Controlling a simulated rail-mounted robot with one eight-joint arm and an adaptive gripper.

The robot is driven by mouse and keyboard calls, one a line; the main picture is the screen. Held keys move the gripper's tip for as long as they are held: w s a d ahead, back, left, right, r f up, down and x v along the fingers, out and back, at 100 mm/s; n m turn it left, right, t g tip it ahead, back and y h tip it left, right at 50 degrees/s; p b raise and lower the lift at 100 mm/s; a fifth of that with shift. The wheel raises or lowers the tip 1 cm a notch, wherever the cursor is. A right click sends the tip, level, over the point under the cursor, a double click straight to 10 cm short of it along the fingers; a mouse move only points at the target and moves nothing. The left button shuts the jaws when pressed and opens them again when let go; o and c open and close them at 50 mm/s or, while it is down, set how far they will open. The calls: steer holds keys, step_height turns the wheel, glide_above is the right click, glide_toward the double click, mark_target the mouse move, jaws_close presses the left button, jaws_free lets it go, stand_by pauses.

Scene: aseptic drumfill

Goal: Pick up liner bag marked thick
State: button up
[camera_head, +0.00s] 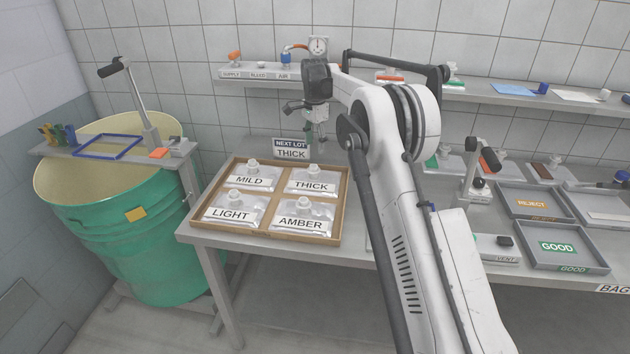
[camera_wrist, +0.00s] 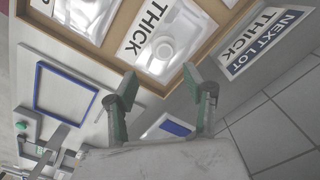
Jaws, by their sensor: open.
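The liner bag marked THICK (camera_head: 311,182) lies in the back right compartment of a wooden tray (camera_head: 338,226). It is a silvery flat bag with a white label and a white spout. In the wrist view the THICK bag (camera_wrist: 163,38) is beyond the fingertips, with its spout up. My gripper (camera_head: 319,135) is above and behind the tray, near the sign. In the wrist view my gripper (camera_wrist: 160,85) has its two green-padded fingers apart with nothing between them. Bags marked MILD (camera_head: 249,179), LIGHT (camera_head: 236,210) and AMBER (camera_head: 302,215) lie in the other compartments.
A sign reading NEXT LOT THICK (camera_head: 290,149) stands behind the tray. A shelf (camera_head: 255,76) with valves and a gauge runs along the wall. A green drum (camera_head: 150,250) stands left. Grey REJECT (camera_head: 535,204) and GOOD (camera_head: 562,248) trays lie right of my arm.

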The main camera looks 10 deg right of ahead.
mark_target(314, 166)
step_height(314, 166, down, 5)
steer(key=shift+f, duration=0.1)
steer(key=f, duration=0.2)
steer(key=f+p, duration=0.1)
steer(key=f, duration=0.1)
steer(key=shift+w+a+f, duration=0.1)
steer(key=shift+w+a, duration=0.05)
steer(key=shift+w, duration=0.25)
steer(key=shift+f, duration=0.5)
jaws_close()
